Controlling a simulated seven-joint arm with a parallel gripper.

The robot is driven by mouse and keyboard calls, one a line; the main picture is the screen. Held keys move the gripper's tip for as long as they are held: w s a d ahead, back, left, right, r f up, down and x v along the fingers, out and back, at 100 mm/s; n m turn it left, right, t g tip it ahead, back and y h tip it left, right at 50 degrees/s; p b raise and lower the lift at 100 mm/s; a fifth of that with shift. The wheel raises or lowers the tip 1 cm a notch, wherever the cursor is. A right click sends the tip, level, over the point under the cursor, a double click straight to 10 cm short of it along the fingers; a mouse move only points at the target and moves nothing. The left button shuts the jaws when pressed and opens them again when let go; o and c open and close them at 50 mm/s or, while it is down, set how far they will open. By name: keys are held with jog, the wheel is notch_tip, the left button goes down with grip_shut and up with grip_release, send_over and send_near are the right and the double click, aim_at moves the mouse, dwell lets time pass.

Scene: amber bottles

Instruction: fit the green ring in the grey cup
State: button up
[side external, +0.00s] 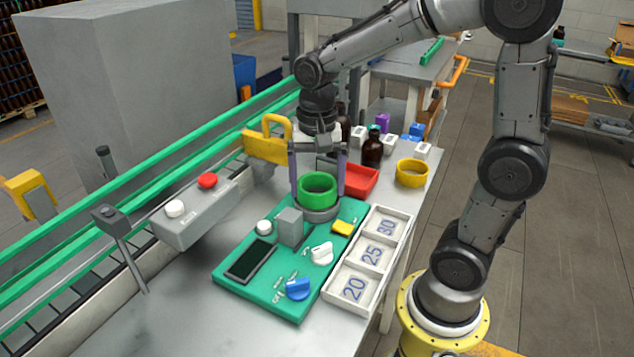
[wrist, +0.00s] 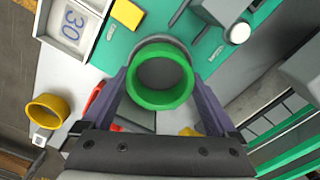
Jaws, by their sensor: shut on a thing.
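The green ring (side external: 318,197) is upright between the two purple-grey fingers of my gripper (side external: 317,186), which is shut on it. The ring (wrist: 160,102) is also between the fingers in the wrist view. The grey cup (side external: 318,214) is directly below the ring, at the far end of the green board. In the wrist view a strip of the cup's rim (wrist: 158,42) shows past the ring's far edge. The ring's lower edge meets or overlaps the cup's rim in the picture. I cannot tell whether it is seated or just above.
The green board (side external: 235,268) carries a grey block (side external: 290,227), a white knob (side external: 264,227) and a yellow piece (side external: 342,228). A white numbered tray (side external: 338,302) lies right. A red tray (side external: 361,180), brown bottle (side external: 372,153) and yellow ring (side external: 411,174) stand behind.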

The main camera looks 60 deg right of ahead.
jog(key=shift+f, duration=0.55)
dwell(0.4)
jog(key=o, duration=1)
jog(key=shift+s+f, duration=0.1)
jog(key=shift+r, duration=3.25)
